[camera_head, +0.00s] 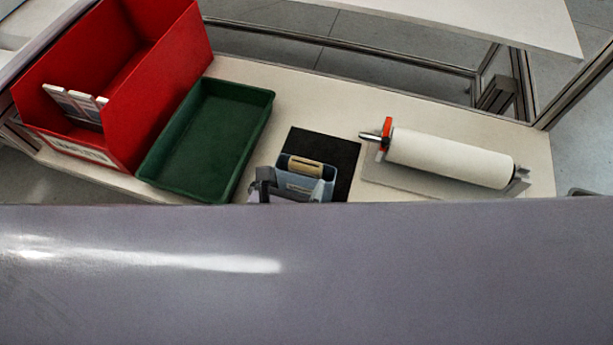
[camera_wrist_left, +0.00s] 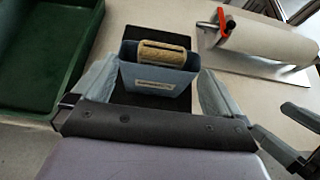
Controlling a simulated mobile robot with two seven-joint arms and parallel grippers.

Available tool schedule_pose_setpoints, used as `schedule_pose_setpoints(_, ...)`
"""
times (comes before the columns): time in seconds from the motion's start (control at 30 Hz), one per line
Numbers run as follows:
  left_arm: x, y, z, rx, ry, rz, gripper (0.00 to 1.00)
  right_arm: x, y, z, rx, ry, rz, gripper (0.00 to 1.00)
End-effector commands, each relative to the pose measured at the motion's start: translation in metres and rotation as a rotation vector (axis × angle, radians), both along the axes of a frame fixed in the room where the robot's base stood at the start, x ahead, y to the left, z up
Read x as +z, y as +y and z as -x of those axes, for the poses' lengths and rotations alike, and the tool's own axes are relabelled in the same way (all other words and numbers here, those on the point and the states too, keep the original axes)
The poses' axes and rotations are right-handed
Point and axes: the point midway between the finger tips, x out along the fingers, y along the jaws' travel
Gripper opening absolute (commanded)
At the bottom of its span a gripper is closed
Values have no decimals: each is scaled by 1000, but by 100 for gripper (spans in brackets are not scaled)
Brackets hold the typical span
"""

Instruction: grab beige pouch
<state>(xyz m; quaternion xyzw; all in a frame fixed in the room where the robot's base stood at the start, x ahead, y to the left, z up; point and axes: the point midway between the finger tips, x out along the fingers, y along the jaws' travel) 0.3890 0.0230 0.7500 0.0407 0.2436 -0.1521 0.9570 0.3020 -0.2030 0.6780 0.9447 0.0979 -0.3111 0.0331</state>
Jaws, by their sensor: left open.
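The beige pouch (camera_head: 305,167) stands in a small blue-grey bin (camera_head: 301,187) on a black mat (camera_head: 341,163); only its upper part shows above the rim. In the left wrist view the pouch (camera_wrist_left: 163,54) is at the top middle, inside the bin (camera_wrist_left: 155,79). My left gripper (camera_head: 290,191) is open, at the near side of the bin. In the left wrist view its fingers (camera_wrist_left: 157,78) show to the left and right of the bin, with nothing held. Whether they touch the bin I cannot tell.
An empty green tray (camera_head: 262,97) lies left of the mat. A tall red bin (camera_head: 165,92) with white and grey packets (camera_head: 77,102) stands farther left. A white roll on a holder (camera_head: 450,157) lies at right. A grey-purple surface hides the lower head view.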

Motion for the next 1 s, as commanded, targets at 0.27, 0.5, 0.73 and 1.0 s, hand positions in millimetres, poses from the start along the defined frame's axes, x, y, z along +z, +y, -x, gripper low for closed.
schedule_pose_setpoints(0.27, -17, -13, -26, 3, 0, 3, 100, -10, 1, 1, -2, 3, -3, 100)
schedule_pose_setpoints(0.5, -28, -20, -46, 2, 1, 3, 100, -15, 2, 1, -3, 6, -6, 100)
schedule_pose_setpoints(0.73, -28, -20, -47, 1, 1, 4, 100, -11, 2, -1, -2, 1, -8, 100)
schedule_pose_setpoints(1.0, -28, -20, -47, 1, 0, 4, 31, -10, 3, -1, -2, -1, -9, 100)
